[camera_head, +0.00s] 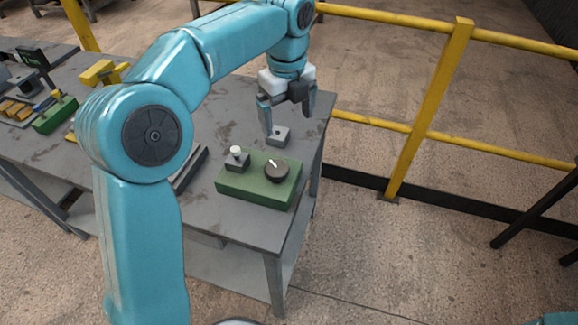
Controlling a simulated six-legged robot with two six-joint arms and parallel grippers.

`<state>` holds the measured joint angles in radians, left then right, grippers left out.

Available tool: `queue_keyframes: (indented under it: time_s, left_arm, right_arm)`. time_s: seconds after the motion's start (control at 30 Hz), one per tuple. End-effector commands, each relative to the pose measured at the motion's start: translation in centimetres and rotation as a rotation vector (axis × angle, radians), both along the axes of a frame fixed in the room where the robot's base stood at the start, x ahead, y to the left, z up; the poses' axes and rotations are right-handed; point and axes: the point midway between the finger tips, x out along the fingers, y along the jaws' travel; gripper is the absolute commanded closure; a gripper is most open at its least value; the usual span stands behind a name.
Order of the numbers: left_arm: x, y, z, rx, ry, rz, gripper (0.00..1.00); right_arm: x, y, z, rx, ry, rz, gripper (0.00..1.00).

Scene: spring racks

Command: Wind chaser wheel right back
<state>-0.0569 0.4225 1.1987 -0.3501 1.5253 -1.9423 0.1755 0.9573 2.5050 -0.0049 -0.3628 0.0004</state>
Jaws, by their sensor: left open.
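A green box (240,188) lies on the grey table. A dark round knob (277,172) with a white pointer mark sits on its right part. A small dark block with a white cap (236,152) stands on its left end. A small light grey block (278,136) with a dark spot on top lies on the table behind the green box. My left gripper (288,123) points down just above this grey block, its two fingers spread apart with nothing between them. No part is plainly marked as the chaser wheel. My right gripper is out of view.
The grey table (232,112) ends close to the right of the green box. A yellow railing (430,110) runs behind and to the right. Another green block (55,114) and several yellow parts lie at the far left. My left arm hides part of the table.

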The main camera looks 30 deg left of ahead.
Motion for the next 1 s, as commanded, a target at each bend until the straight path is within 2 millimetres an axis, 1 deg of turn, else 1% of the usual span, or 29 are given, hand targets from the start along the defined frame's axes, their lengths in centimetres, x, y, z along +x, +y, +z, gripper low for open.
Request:
queue_keyframes:
  time_s: [0.1, 0.23, 0.37, 0.63, 0.8, 0.9, 1.0]
  left_arm:
    - [-0.4, 2.6, 0.0, 0.000, 0.011, 0.056, 0.06]
    - [-0.6, 4.0, -0.8, 0.000, 0.020, 0.085, 0.06]
    - [-0.6, 4.2, -2.7, 0.001, 0.021, 0.088, 0.06]
    - [-0.8, 4.0, -9.1, -0.001, 0.023, 0.086, 0.06]
    - [-0.8, 3.8, -12.8, 0.001, 0.024, 0.084, 0.06]
    - [-0.8, 3.7, -14.5, -0.001, 0.021, 0.084, 0.06]
    - [-0.9, 3.6, -15.7, -0.001, 0.021, 0.084, 0.06]
  right_arm:
    - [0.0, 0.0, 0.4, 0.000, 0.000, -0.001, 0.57]
    - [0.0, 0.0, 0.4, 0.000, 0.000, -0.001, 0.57]
    - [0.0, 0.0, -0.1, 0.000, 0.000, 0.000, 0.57]
    - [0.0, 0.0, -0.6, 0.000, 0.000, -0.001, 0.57]
    - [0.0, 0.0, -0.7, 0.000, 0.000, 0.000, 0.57]
    - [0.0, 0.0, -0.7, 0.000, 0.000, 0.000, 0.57]
    - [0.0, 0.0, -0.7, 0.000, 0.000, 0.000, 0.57]
